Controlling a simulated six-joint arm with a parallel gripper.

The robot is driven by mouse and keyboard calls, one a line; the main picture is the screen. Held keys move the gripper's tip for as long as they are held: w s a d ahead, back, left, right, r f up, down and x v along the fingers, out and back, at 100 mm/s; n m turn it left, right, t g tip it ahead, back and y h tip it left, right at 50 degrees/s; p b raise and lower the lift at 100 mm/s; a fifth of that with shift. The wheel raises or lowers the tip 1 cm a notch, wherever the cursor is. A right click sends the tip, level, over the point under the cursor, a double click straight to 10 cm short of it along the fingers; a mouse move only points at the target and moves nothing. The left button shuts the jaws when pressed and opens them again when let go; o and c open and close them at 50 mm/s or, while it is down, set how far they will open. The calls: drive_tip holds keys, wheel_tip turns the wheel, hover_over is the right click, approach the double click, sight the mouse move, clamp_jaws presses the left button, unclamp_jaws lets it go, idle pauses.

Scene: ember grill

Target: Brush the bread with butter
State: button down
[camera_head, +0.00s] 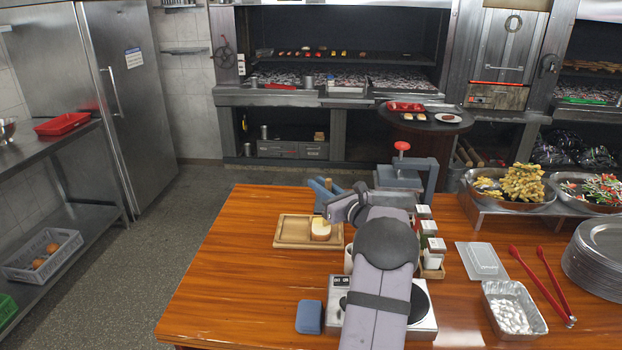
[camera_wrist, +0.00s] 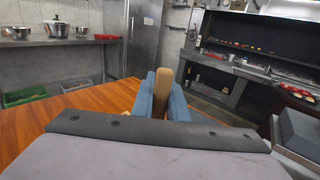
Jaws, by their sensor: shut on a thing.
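A slice of bread (camera_head: 320,234) lies on the right part of a wooden board (camera_head: 289,239) on the table. My gripper (camera_head: 326,190), with blue fingers, is above the board's far edge, just beyond the bread. In the wrist view my gripper (camera_wrist: 162,97) is shut on an upright wooden handle (camera_wrist: 161,88), which looks like the brush's handle. The brush's bristle end cannot be made out. A small yellowish patch shows at the bread's top edge; I cannot tell if it is butter or bristles. No butter container is clearly visible; my arm hides part of the table.
A crate of shakers (camera_head: 432,262) stands right of my arm. A device with a red knob (camera_head: 402,147) stands behind it. Red tongs (camera_head: 541,284), a foil tray (camera_head: 513,311) and stacked plates (camera_head: 600,255) are at the right. The table's left front is clear.

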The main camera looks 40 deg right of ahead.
sight(326, 179)
drive_tip(key=shift+s+d+r+p, duration=0.15)
drive_tip(key=shift+s+d+p, duration=0.45)
drive_tip(key=shift+d+p, duration=0.05)
drive_tip(key=shift+s+a+p, duration=0.55)
drive_tip(key=shift+p, duration=0.2)
drive_tip(key=w+a+b, duration=0.5)
drive_tip(key=b, duration=0.2)
drive_tip(key=shift+s+d+f+b, duration=0.1)
drive_tip(key=shift+s+d+b, duration=0.55)
drive_tip(key=shift+s, duration=0.35)
drive_tip(key=shift+s+d+f+b, duration=0.1)
drive_tip(key=shift+s+d+b, duration=0.5)
drive_tip(key=shift+s, duration=0.45)
drive_tip(key=shift+s+d+f+b, duration=0.1)
drive_tip(key=shift+s+d+b, duration=0.55)
drive_tip(key=shift+s, duration=0.35)
drive_tip(key=shift+r+p, duration=1.2)
drive_tip(key=shift+r, duration=3.05)
